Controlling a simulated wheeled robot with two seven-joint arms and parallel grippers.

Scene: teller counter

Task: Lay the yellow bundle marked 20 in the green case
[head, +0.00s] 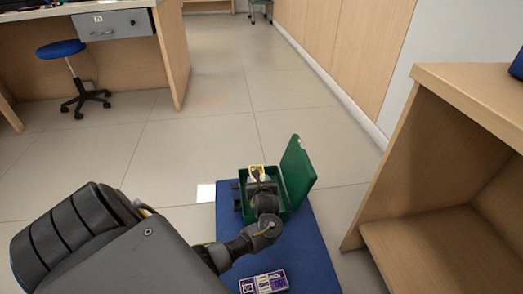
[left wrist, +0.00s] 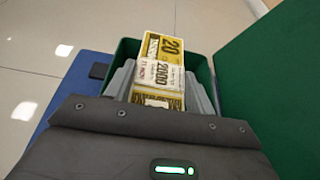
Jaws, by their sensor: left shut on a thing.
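The yellow bundle (left wrist: 160,65), marked 20 and with a pale band, is held by my left gripper (left wrist: 155,100). The gripper is shut on it. In the head view the bundle's yellow edge (head: 257,170) shows just beyond my left gripper (head: 261,182). The green case (head: 299,172) is open, its lid raised on the right side. The left wrist view shows the bundle over the case opening, with the case wall (left wrist: 127,50) behind it. My gripper body hides the near part of the case, and I cannot tell if the bundle touches the bottom. My right gripper is not in view.
The case stands on a blue mat (head: 312,262) on the tiled floor. A purple and white bundle (head: 263,282) lies on the mat nearer me. A wooden shelf unit (head: 450,150) stands at right, a desk (head: 172,50) and blue stool (head: 61,48) at upper left. Floor between is clear.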

